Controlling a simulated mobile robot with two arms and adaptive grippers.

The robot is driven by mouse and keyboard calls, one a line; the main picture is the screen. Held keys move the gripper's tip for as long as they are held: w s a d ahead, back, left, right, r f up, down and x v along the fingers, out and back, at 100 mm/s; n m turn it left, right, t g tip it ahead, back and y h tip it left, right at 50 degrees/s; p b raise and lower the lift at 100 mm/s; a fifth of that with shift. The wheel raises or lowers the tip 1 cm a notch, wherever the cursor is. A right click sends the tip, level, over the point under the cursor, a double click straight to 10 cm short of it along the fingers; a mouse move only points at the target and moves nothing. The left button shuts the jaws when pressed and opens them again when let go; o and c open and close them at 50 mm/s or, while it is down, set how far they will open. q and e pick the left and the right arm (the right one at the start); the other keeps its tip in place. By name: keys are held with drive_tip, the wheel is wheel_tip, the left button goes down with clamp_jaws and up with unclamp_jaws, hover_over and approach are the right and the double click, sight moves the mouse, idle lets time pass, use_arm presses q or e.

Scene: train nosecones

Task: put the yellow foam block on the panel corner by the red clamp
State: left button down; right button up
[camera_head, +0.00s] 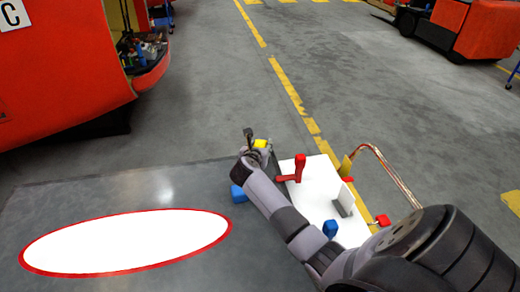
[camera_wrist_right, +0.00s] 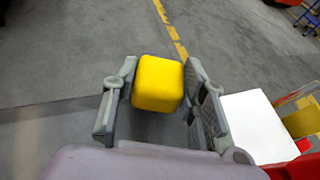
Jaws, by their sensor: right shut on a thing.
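The yellow foam block (camera_head: 261,143) is between the fingers of my right gripper (camera_head: 257,141). In the right wrist view the block (camera_wrist_right: 158,83) sits between both fingers of the right gripper (camera_wrist_right: 160,98), which is shut on it. The white panel (camera_head: 318,196) lies to the right of the gripper, partly hidden by my right arm. The upright red clamp (camera_head: 300,168) stands at the panel's far left part, to the right of the held block. The white panel also shows at the right of the wrist view (camera_wrist_right: 253,125). My left gripper is not in view.
Blue blocks (camera_head: 238,195) (camera_head: 330,228) are by the panel's left side and near end. A grey and white upright piece (camera_head: 345,197), a yellow piece (camera_head: 346,167) and a curved copper tube (camera_head: 385,168) are at its right. A dark table with a red-rimmed white oval (camera_head: 125,242) is left.

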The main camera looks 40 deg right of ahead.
wheel_tip(320, 180, down, 2)
drive_tip(key=shift+f, duration=0.1)
drive_tip(key=o, duration=0.9)
drive_tip(key=shift+o, duration=0.2)
